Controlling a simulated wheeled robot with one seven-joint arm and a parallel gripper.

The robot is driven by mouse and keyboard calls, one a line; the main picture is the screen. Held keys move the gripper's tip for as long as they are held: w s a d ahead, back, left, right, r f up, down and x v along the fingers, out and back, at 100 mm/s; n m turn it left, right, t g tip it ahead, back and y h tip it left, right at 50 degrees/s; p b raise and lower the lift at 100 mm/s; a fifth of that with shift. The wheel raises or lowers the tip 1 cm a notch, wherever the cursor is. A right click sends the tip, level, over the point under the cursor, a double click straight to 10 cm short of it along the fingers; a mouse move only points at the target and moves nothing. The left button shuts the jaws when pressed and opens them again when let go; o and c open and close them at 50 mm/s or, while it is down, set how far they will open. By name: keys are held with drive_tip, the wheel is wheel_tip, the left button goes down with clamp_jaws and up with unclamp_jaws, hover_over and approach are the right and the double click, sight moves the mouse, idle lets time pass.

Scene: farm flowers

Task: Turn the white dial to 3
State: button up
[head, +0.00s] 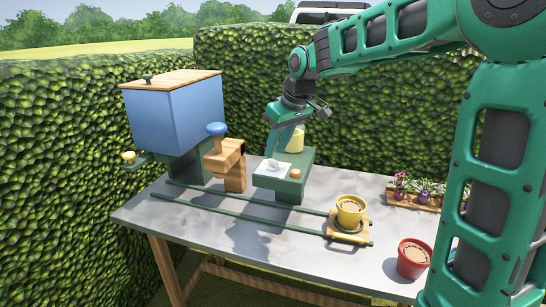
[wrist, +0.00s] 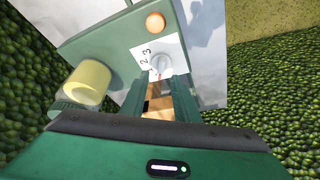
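The white dial (wrist: 161,63) sits on a white plate (wrist: 172,48) with printed numbers; a 2 and a 3 are legible along its left side. A small red mark shows at the dial's near edge, close to the lower numbers; the exact setting is too small to read. My gripper (wrist: 160,90) is open, its two fingers apart on either side of a gap just short of the dial in the wrist view. I cannot tell whether they touch it. In the head view my gripper (head: 274,150) is low over the plate (head: 272,170) on the green box (head: 290,188), partly covering the dial.
An orange button (wrist: 155,22) and a pale yellow jar (wrist: 88,80) are near the dial. A wooden spout block (head: 228,165) and blue hopper (head: 178,112) stand left. A yellow pot (head: 350,210) sits on a rail carriage; a red pot (head: 412,259) stands at right.

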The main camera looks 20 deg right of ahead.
sight(273, 159)
drive_tip(key=shift+x, duration=1.85)
drive_tip(key=shift+c, duration=0.7)
clamp_jaws()
drive_tip(key=shift+d, duration=0.15)
